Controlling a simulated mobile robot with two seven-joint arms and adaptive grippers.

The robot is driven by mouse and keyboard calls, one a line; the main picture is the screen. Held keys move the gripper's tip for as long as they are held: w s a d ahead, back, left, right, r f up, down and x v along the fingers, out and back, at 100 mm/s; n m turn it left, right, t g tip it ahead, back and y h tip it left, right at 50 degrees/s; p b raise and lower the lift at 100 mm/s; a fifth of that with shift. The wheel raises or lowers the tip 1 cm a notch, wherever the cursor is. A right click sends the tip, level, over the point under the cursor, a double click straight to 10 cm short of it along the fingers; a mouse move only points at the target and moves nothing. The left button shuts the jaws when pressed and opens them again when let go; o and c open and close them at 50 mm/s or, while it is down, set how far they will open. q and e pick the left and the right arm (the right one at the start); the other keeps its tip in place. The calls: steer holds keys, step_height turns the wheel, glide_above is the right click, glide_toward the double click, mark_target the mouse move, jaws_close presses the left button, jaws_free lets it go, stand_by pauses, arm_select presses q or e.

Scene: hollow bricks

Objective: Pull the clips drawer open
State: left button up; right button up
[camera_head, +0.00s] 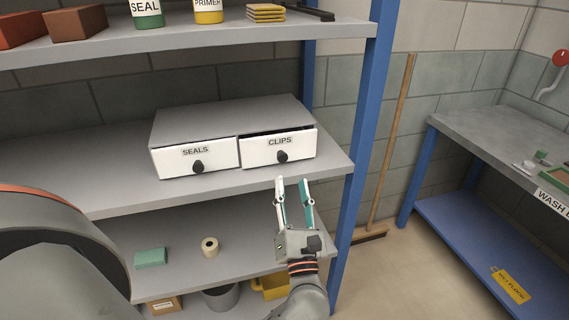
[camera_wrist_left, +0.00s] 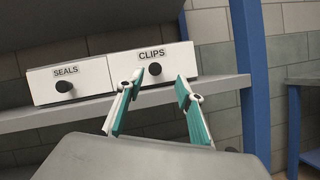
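The clips drawer (camera_head: 262,152) is the right one of two white drawers in a grey cabinet on the middle shelf. It has a black round knob (camera_head: 282,157), and a narrow dark gap shows above its front. In the left wrist view, the CLIPS front (camera_wrist_left: 176,62) and its knob (camera_wrist_left: 155,69) are ahead, between the fingertips in the picture. My left gripper (camera_head: 293,181) is open and empty, in front of and below the clips drawer, apart from the knob. My right gripper is not in view.
The seals drawer (camera_head: 183,160) is beside it on the left, apparently closed. A blue shelf post (camera_head: 359,130) stands at right. Below, a shelf holds a green block (camera_head: 150,257) and a tape roll (camera_head: 210,246). A broom (camera_head: 390,150) leans on the wall.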

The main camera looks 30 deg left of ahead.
mark_target(283, 159)
arm_select(q)
steer(key=w+a, duration=0.1)
steer(key=w+a+r+n+p, duration=0.1)
steer(key=a, duration=0.1)
steer(key=w+a+r+n+g+y, duration=0.1)
steer(key=w, duration=0.1)
steer(key=shift+w+a+r, duration=0.1)
steer(key=shift+a+r, duration=0.1)
steer(key=shift+a, duration=0.2)
steer(key=shift+w+a+r+p, duration=0.2)
steer(key=shift+w+a+p, duration=0.1)
steer(key=shift+w+a, duration=0.2)
jaws_close()
